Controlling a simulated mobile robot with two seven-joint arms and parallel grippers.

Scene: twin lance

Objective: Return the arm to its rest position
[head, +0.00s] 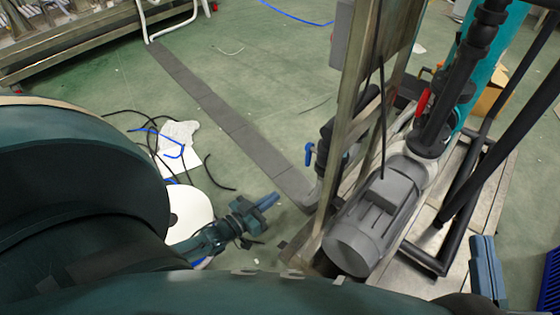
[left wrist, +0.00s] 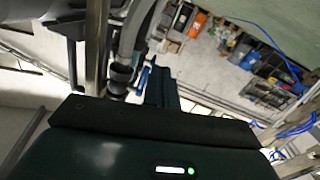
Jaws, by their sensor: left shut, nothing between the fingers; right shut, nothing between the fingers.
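My left gripper (head: 268,202) shows in the head view at lower centre, dark teal with bluish fingers. It is shut and empty, held over the green floor with its tips toward the grey pump motor. My left wrist view shows the gripper's dark body with a small green light, and its bluish fingers (left wrist: 158,86) beyond it. My right gripper (head: 487,268) shows at the lower right edge of the head view as a bluish-grey upright piece, shut, with nothing seen in it. Most of the right arm is out of view.
A grey pump motor (head: 375,222) on a metal skid stands right of my left gripper, with a steel post (head: 345,140) between. Loose black cables and a white sheet (head: 178,142) lie on the floor at left. Green floor (head: 255,75) is open farther back.

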